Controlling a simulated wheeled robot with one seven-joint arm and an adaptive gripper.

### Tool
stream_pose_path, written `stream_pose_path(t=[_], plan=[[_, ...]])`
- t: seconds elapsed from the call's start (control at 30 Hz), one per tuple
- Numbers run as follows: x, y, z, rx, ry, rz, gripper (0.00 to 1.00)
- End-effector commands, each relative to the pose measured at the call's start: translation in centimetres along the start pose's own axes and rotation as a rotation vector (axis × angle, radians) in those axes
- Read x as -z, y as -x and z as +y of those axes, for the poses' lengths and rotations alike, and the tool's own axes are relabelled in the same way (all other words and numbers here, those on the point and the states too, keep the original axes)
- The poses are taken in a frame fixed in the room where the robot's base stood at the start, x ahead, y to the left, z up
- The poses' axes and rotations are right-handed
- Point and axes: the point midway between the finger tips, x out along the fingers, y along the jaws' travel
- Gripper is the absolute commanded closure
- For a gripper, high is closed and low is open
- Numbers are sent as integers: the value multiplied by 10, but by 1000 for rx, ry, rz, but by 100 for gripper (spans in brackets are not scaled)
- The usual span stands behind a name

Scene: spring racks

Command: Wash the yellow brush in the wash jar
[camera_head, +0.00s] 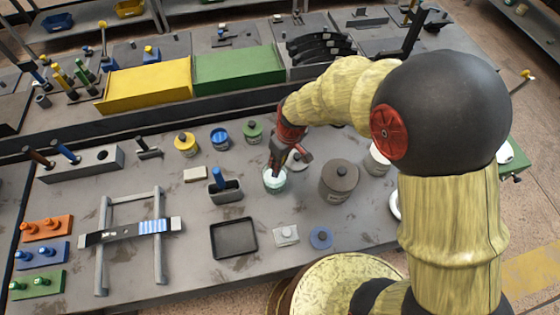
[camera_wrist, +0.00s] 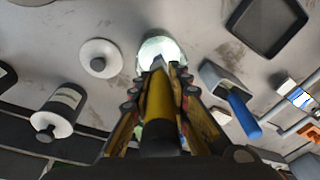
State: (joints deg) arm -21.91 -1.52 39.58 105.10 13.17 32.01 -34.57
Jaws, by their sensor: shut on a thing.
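My gripper (camera_head: 276,168) points down right above the wash jar (camera_head: 274,184), a small pale green-white jar in the middle of the bench. In the wrist view my gripper (camera_wrist: 160,78) is shut on the yellow brush (camera_wrist: 158,110), whose yellow handle lies between the fingers. The wash jar's pale round top (camera_wrist: 160,48) shows just beyond the fingertips, in line with the brush. The brush's bristle end is hidden by the fingers and jar, so I cannot tell how deep it reaches.
A grey holder (camera_head: 226,193) with a blue-handled brush (camera_head: 217,177) stands close left of the jar. A large grey lidded canister (camera_head: 339,182) stands to the right. Yellow (camera_head: 185,146), blue (camera_head: 220,140) and green (camera_head: 252,132) pots stand behind. A black tray (camera_head: 233,239) lies in front.

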Motion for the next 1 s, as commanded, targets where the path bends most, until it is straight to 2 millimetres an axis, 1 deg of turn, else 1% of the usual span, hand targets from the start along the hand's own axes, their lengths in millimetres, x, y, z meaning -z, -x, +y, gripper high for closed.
stream_pose_path(t=[0.03,0.6,0.8,1.0], plan=[[0,-7,0,0,0,0,100],[-1,-52,0,0,0,0,100],[0,-61,0,0,0,0,100],[0,-61,0,0,0,0,100]])
